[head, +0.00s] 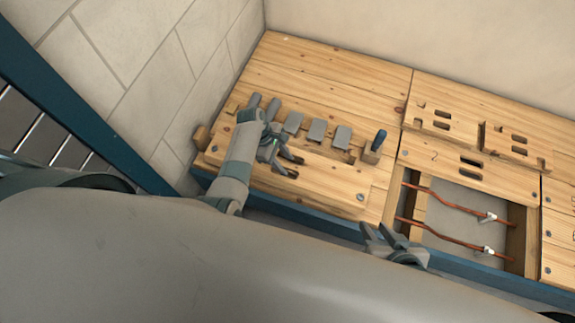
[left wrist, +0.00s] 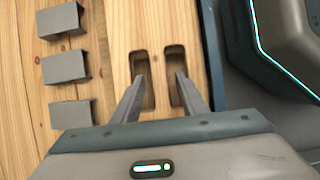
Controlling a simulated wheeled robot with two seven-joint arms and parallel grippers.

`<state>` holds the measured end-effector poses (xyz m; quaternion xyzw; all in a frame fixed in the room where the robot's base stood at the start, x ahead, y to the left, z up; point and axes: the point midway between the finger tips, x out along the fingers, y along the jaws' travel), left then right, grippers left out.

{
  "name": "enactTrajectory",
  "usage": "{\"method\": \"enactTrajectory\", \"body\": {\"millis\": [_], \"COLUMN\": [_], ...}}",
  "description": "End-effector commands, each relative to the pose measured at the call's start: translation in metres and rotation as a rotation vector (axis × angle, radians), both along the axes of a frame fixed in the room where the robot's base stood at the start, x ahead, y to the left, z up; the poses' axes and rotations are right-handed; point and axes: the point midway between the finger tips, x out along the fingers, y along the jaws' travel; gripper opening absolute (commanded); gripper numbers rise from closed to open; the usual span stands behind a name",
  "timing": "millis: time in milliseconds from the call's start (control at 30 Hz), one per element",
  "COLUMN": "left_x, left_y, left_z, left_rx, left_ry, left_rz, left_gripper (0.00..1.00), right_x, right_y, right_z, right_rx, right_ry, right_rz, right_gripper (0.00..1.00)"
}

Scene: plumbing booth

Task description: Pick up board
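A light wooden board (head: 335,180) with corner bolts lies at the left of the bench. In the left wrist view, the board (left wrist: 118,40) has two long slots (left wrist: 143,66) (left wrist: 180,62) with a strip of wood between them. My left gripper (head: 295,166) is over this board; it covers the slots in the head view. Its fingers (left wrist: 159,78) are apart, one at each slot, with nothing gripped. I cannot tell how deep the tips are. My right gripper (head: 376,232) is at the bench's front edge, fingers apart and empty.
Several grey blocks (head: 317,130) stand in a row behind my left gripper. A blue-handled piece (head: 378,141) is at the row's right end. Slotted wooden pieces (head: 515,146) lie behind.

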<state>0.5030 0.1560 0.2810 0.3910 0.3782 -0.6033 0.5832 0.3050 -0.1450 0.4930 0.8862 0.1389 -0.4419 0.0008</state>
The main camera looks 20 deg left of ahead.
Motion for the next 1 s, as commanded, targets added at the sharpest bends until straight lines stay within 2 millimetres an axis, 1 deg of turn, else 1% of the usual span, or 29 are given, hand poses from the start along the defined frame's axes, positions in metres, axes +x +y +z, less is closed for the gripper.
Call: {"method": "enactTrajectory", "body": {"millis": [167,200,267,300,367,767,1000], "left_x": [0.0001,0.0001,0.0001,0.0001,0.0000,0.0010,0.0008], "left_y": [0.0002,0.0002,0.0002,0.0002,0.0002,0.0001,0.0002], "left_z": [0.0001,0.0001,0.0002,0.0002,0.0002,0.0018,0.0081], "left_rx": [0.000,0.000,0.000,0.000,0.000,-0.001,-0.001], "left_ry": [0.000,0.000,0.000,0.000,0.000,-0.002,-0.002], "left_rz": [0.000,0.000,0.000,0.000,0.000,0.001,0.000], "left_gripper": [0.39,0.37,0.22,0.13,0.00,0.00,0.00], "right_x": [-0.0002,-0.0002,-0.0003,-0.0003,-0.0003,-0.0004,-0.0049], "right_y": [0.0000,0.0000,0.0001,0.0000,0.0000,-0.0001,-0.0050], "right_z": [-0.0001,-0.0001,-0.0002,-0.0002,-0.0002,0.0006,0.0017], "right_rx": [0.000,0.000,0.000,0.000,0.000,0.000,-0.019], "right_ry": [0.001,0.001,0.001,0.001,0.002,0.002,0.033], "right_rz": [0.000,0.000,0.000,0.000,0.000,0.000,-0.002], "right_gripper": [0.31,0.31,0.31,0.31,0.31,0.31,0.31]}}
